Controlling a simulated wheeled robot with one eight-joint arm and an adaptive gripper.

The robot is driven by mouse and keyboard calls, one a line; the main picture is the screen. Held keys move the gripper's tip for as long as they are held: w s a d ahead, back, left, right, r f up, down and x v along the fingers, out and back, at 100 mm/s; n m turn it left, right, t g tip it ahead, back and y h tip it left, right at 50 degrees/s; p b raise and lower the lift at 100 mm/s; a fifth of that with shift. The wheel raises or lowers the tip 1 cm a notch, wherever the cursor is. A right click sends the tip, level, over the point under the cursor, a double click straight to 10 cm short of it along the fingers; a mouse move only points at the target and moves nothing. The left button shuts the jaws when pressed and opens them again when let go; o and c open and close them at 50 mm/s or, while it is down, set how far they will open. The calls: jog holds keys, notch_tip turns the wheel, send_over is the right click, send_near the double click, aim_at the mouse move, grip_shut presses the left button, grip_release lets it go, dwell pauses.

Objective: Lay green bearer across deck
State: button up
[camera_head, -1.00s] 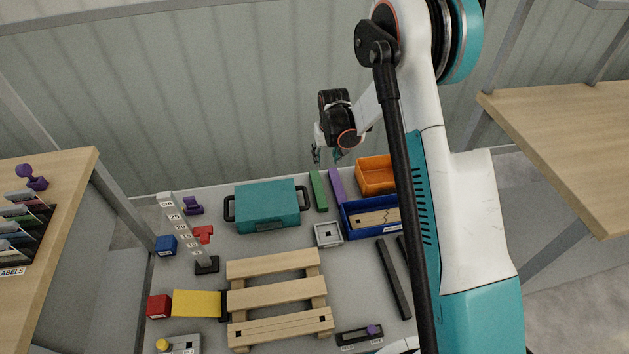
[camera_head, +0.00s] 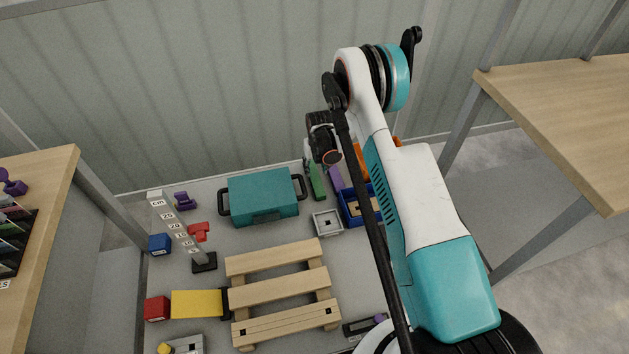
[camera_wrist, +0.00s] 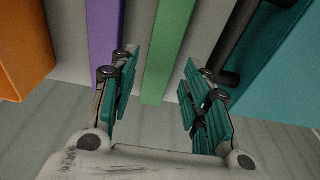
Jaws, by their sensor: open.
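The green bearer (camera_head: 317,184) is a slim bar lying on the grey surface between the teal case and a purple bar. My gripper (camera_head: 308,166) is above its far end, partly hidden by my own arm in the head view. In the wrist view my gripper (camera_wrist: 158,95) is open and empty, and the green bearer (camera_wrist: 165,45) runs lengthwise between the two teal-padded fingers, seemingly below them. The deck (camera_head: 278,291) is a pale wooden pallet with spaced slats, flat and bare, nearer the camera.
The teal case (camera_head: 262,196) with black handles (camera_wrist: 245,30) is close beside the bearer. The purple bar (camera_head: 336,178) lies on the other side, next to a blue bin (camera_head: 350,208) and an orange bin (camera_wrist: 22,50). A grey square holder (camera_head: 327,222) and a height gauge (camera_head: 180,225) stand nearby.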

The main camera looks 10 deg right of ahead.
aim_at(315, 176)
jog(key=f+b, duration=0.1)
jog(key=f, duration=0.1)
jog(key=f+b, duration=0.2)
jog(key=f, duration=0.1)
jog(key=shift+w+a+f, duration=0.15)
jog(key=shift+w+f, duration=0.15)
jog(key=shift+r, duration=0.1)
jog(key=c, duration=0.9)
